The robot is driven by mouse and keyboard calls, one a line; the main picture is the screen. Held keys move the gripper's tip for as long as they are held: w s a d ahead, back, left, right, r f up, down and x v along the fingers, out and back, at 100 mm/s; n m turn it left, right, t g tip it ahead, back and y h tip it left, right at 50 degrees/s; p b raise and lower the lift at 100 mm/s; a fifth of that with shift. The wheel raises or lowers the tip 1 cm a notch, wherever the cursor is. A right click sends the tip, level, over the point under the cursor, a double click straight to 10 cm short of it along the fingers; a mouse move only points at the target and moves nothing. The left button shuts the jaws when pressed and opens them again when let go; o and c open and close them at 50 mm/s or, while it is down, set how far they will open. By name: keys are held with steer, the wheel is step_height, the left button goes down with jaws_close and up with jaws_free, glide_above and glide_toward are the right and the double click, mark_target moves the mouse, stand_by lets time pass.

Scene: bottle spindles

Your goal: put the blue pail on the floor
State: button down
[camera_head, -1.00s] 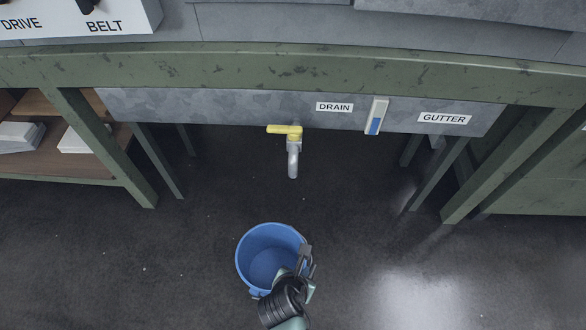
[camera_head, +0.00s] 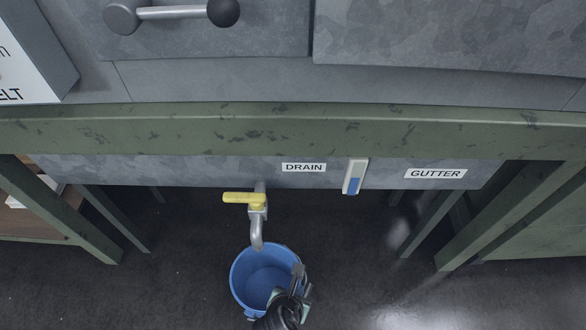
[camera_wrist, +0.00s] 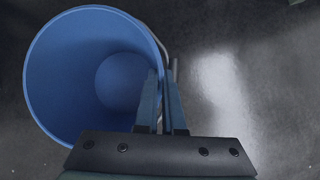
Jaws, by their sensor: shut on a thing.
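The blue pail (camera_head: 250,268) is at the bottom centre of the head view, open side up and empty inside. In the wrist view the pail (camera_wrist: 45,85) fills the left half. My gripper (camera_head: 297,288) is shut on the pail at its right rim. In the wrist view one finger of my gripper (camera_wrist: 162,108) is inside the rim and the other is outside. The pail's far rim is just below the spout of the drain tap (camera_head: 257,240). I cannot tell whether its base touches the dark floor (camera_head: 380,285).
The drain tap has a yellow handle (camera_head: 243,198) and hangs from the grey gutter (camera_head: 230,172) under a green bench (camera_head: 290,130). A level gauge (camera_head: 355,177) is to its right. Green legs stand left and right. Floor to the right of the pail is clear.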

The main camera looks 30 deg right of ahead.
step_height(320, 180, down, 6)
steer(key=b, duration=0.4)
steer(key=shift+f, duration=0.15)
steer(key=c, duration=1)
jaws_free()
steer(key=p+v, duration=0.8)
steer(key=v, duration=0.4)
